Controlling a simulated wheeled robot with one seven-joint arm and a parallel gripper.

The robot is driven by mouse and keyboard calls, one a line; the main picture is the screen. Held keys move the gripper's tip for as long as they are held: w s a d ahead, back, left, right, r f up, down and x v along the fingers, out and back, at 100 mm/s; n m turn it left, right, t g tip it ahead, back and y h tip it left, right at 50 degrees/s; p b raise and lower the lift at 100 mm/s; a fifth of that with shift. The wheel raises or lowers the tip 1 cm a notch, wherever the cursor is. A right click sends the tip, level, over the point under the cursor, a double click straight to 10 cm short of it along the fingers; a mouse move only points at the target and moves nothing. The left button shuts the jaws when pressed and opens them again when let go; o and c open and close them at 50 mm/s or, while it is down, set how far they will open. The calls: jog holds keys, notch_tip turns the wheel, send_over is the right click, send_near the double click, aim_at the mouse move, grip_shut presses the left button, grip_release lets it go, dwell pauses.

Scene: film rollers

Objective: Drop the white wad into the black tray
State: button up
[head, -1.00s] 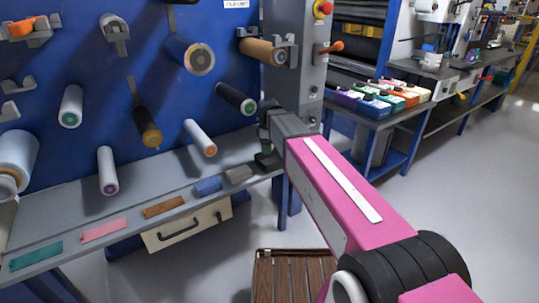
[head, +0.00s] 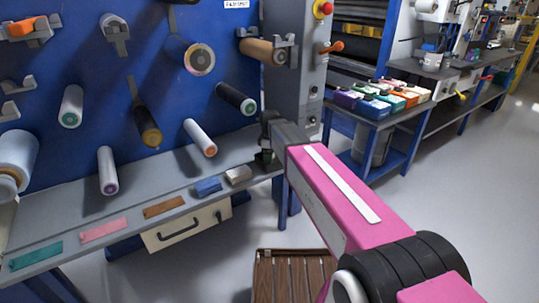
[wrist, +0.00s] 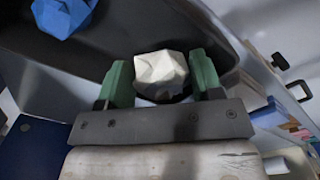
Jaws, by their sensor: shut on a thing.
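In the wrist view the white wad (wrist: 160,72), faceted like crumpled paper, sits between the two green fingers of my gripper (wrist: 162,80). Both fingers touch its sides, so the gripper is shut on it. In the head view my gripper (head: 265,157) is low over the right end of the grey shelf, pointing down. A pale lump (head: 238,174) shows just left of it there; I cannot tell whether that is the held wad. A dark surface (wrist: 75,62) lies left of the wad in the wrist view.
Flat brown, pink and teal pieces lie further left. Several rollers stick out above. A drawer (head: 185,228) hangs below. The floor at right is open.

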jog(key=shift+f, duration=0.4)
jog(key=o, duration=0.6)
jog(key=shift+r, duration=0.15)
notch_tip(320, 180, up, 13)
jog(key=s+d+f+m, duration=0.5)
jog(key=s+d+f, duration=0.1)
jog(key=f, duration=0.1)
jog(key=s+d+f+m, duration=0.5)
jog(key=s+d+f, duration=0.1)
jog(key=d+f, duration=0.1)
jog(key=s+d+f+m, duration=0.5)
jog(key=s+d+f, duration=0.1)
jog(key=f, duration=0.1)
jog(key=shift+s+d+f+m, duration=0.1)
jog(key=shift+d+f+m, duration=0.05)
jog(key=shift+d+m, duration=0.25)
